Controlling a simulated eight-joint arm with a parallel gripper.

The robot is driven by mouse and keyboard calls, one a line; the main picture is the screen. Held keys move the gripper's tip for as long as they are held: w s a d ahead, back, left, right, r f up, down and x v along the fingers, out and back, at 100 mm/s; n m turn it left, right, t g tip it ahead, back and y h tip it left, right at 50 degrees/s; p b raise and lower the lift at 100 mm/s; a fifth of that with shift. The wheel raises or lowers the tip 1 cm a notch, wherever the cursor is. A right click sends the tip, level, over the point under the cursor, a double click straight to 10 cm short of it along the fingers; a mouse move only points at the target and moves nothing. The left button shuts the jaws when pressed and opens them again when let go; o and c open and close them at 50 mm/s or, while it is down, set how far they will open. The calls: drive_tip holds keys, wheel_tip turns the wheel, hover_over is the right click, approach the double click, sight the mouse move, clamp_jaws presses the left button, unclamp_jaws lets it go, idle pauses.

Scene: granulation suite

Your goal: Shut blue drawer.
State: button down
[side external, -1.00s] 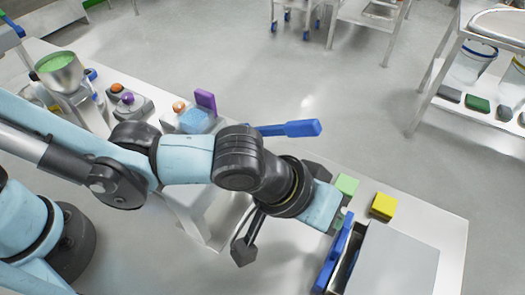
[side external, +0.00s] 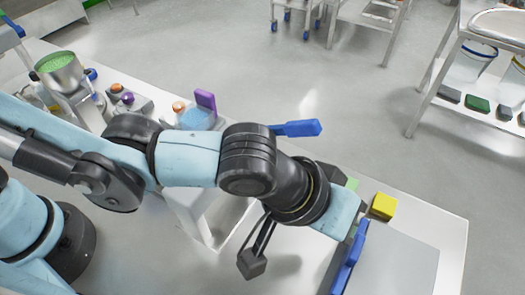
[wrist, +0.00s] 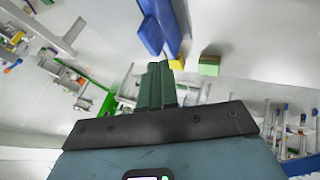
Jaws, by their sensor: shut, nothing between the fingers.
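The blue drawer front (side external: 348,260) stands at the lower right of the side view, along the left side of a grey box-shaped cabinet (side external: 402,266). No dark gap shows between them from this angle. In the wrist view, blue panels (wrist: 151,30) show at the top, above my fingers. My gripper (wrist: 159,68) is shut and empty, its dark green fingers together. In the side view, my wrist hides most of the fingers, which are by the far end of the blue front. I cannot tell whether they touch it.
A yellow block (side external: 383,205) sits on the bench just behind the cabinet. A pale green block (side external: 351,184) is partly hidden behind my wrist. Bare bench (side external: 452,240) lies right of the cabinet.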

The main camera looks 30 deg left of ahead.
drive_tip(key=v, duration=0.7)
drive_tip(key=w+a+r+n+t+h, duration=0.1)
drive_tip(key=w+a+r+n+t, duration=0.2)
drive_tip(key=w, duration=0.4)
drive_tip(key=w+a+r+n+t+h, duration=0.15)
drive_tip(key=w+a, duration=0.25)
drive_tip(key=w, duration=0.4)
drive_tip(key=s+a+f+y, duration=0.1)
drive_tip(key=a+y, duration=0.1)
drive_tip(key=a, duration=0.6)
drive_tip(key=s+a+f+m+y, duration=0.1)
drive_tip(key=a+y, duration=0.1)
drive_tip(key=a, duration=0.6)
drive_tip(key=s+a+f+m+g+y, duration=0.1)
drive_tip(key=a+y, duration=0.1)
drive_tip(key=a, duration=0.6)
drive_tip(key=shift+s+a+f+y, duration=0.15)
drive_tip(key=shift+s+f+y, duration=0.1)
drive_tip(key=shift+s, duration=0.1)
drive_tip(key=s+a+f+m+g+y, duration=0.1)
drive_tip(key=s+a+f, duration=0.2)
drive_tip(key=a, duration=0.4)
drive_tip(key=shift+s+y, duration=0.4)
drive_tip(key=shift+s, duration=0.45)
